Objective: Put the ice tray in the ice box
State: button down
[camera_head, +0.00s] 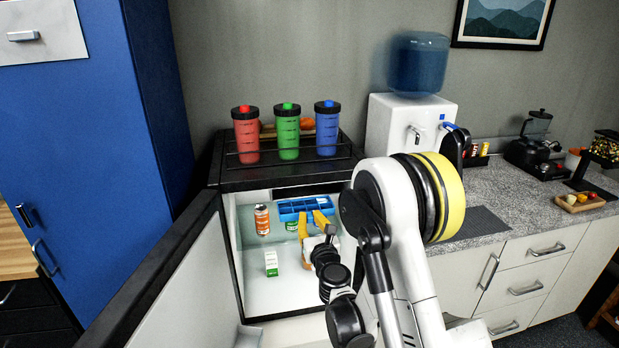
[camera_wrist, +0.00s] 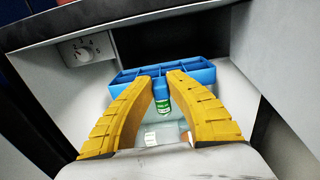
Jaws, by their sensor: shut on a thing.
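The blue ice tray (camera_head: 290,208) is inside the open fridge, in the upper part of its interior. My gripper (camera_head: 311,222) is shut on the near edge of the tray and holds it above the shelf items. In the wrist view the two yellow fingers (camera_wrist: 161,80) grip the middle of the tray's near side, and the tray (camera_wrist: 203,73) spreads out beyond them. A dark opening (camera_wrist: 165,42), apparently the ice box, lies behind and above the tray, beside a dial panel. Whether the tray's far edge is inside it, I cannot tell.
An orange can (camera_head: 262,220) and a green-and-white box (camera_head: 271,263) stand in the fridge. A green-labelled can (camera_wrist: 161,104) is below the tray. The fridge door (camera_head: 175,275) is open at left. Three bottles (camera_head: 288,135) stand on top.

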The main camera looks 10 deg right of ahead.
jog(key=b, duration=0.2)
send_near(311, 193)
jog(key=w+a+r, duration=0.4)
jog(key=w, duration=0.3)
jog(key=w+d, duration=0.1)
jog(key=d, duration=0.1)
jog(key=w+d+b, duration=0.1)
jog(key=w+d, duration=0.1)
jog(key=shift+w+f+b, duration=0.1)
jog(key=shift+f+b, duration=0.55)
jog(key=shift+a, duration=0.1)
jog(key=c, duration=1.8)
grip_release()
jog(key=shift+f, duration=0.15)
jog(key=o, duration=0.4)
jog(key=shift+c, duration=0.2)
